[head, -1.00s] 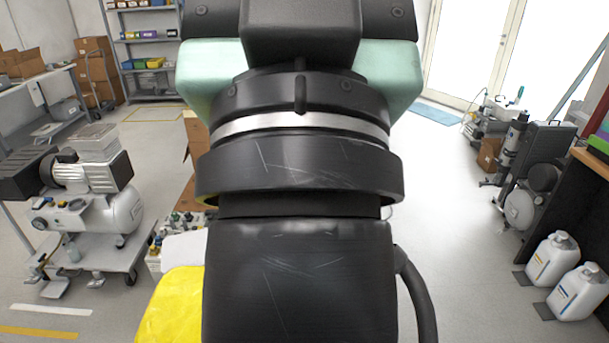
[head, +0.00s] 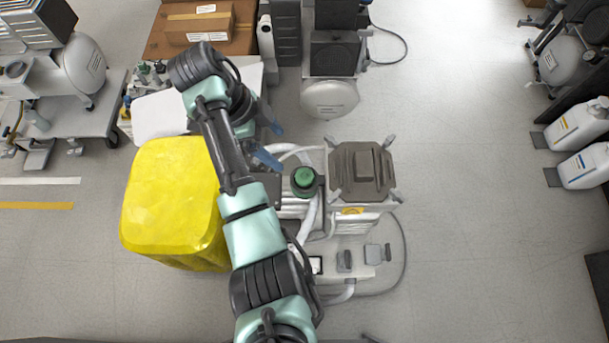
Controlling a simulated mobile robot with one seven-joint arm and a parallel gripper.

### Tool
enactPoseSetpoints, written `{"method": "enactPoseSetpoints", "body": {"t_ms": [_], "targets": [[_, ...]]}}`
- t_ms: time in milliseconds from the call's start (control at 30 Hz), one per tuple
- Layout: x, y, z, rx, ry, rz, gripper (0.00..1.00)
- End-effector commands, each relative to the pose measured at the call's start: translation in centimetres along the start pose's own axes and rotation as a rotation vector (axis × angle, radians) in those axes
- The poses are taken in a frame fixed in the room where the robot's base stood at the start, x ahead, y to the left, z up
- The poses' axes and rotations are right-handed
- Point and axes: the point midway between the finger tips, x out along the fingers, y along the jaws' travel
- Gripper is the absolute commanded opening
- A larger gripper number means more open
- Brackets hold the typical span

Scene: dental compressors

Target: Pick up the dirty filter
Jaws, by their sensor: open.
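My gripper (head: 271,142) is in the head view, left of the compressor. Its two blue fingers are apart, with nothing seen between them. The compressor unit (head: 355,225) stands to the right of my arm, with white hoses. A round green-topped part (head: 304,181) sits on it, below and right of my gripper and apart from it. A grey-brown square block (head: 361,172) is further right. I cannot tell for certain which part is the dirty filter. My arm hides some of the compressor's left side.
A bin covered in yellow plastic (head: 175,205) stands just left of my arm. A white panel (head: 160,115) and small bottles (head: 146,75) are behind it. A cardboard box (head: 200,25) is at the back. Open floor lies to the right, before white jugs (head: 585,165).

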Motion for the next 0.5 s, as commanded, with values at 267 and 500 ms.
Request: {"method": "enactPoseSetpoints", "body": {"t_ms": [267,500], "targets": [[5.1,0.5,-0.1,0.009,0.007,0.017,0.87],[7.5,0.4,0.0,0.007,0.005,0.012,0.87]]}}
